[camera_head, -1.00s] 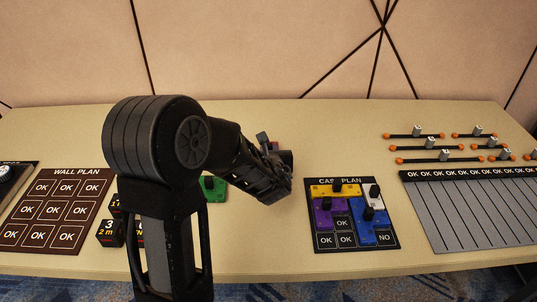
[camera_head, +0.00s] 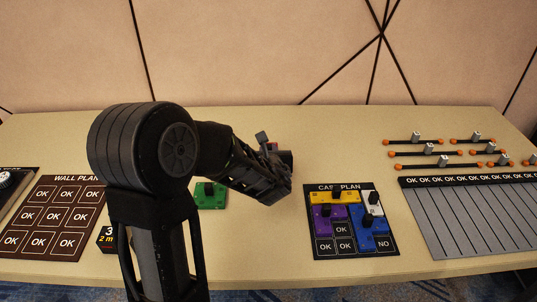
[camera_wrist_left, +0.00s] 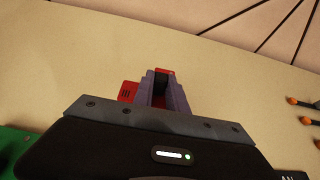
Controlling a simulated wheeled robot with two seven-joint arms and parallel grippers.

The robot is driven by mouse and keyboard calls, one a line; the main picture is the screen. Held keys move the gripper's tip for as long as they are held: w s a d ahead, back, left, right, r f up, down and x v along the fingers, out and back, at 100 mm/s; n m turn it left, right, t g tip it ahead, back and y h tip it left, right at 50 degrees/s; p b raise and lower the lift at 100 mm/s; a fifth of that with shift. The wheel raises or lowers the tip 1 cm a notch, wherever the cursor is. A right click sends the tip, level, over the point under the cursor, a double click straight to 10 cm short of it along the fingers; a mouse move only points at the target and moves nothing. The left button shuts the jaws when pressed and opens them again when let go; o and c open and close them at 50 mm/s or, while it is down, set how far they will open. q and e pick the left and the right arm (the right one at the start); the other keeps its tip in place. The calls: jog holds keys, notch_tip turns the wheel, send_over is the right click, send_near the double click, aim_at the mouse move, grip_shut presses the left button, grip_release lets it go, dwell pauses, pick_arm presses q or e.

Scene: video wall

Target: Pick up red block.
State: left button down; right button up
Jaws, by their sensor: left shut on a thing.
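My left gripper (camera_head: 284,170) reaches over the middle of the table, and its own body hides most of what it holds in the head view. In the left wrist view the left gripper (camera_wrist_left: 163,88) is shut on the red block (camera_wrist_left: 128,92). Part of the block sticks out left of the fingers, and a bit of red shows between and beyond them. I cannot tell whether the block is clear of the table. My right gripper is not in view.
A black case plan board (camera_head: 322,248) with yellow, purple, blue and white blocks lies right of the gripper. A green block (camera_head: 212,199) lies to the left, partly behind my arm. Cables with orange ends (camera_head: 425,153) and a grey panel (camera_head: 470,220) are at the right.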

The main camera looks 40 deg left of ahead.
pick_arm(q)
notch_tip(320, 180, up, 8)
jog(key=p, duration=0.2)
jog(key=shift+f, duration=0.1)
dwell(0.6)
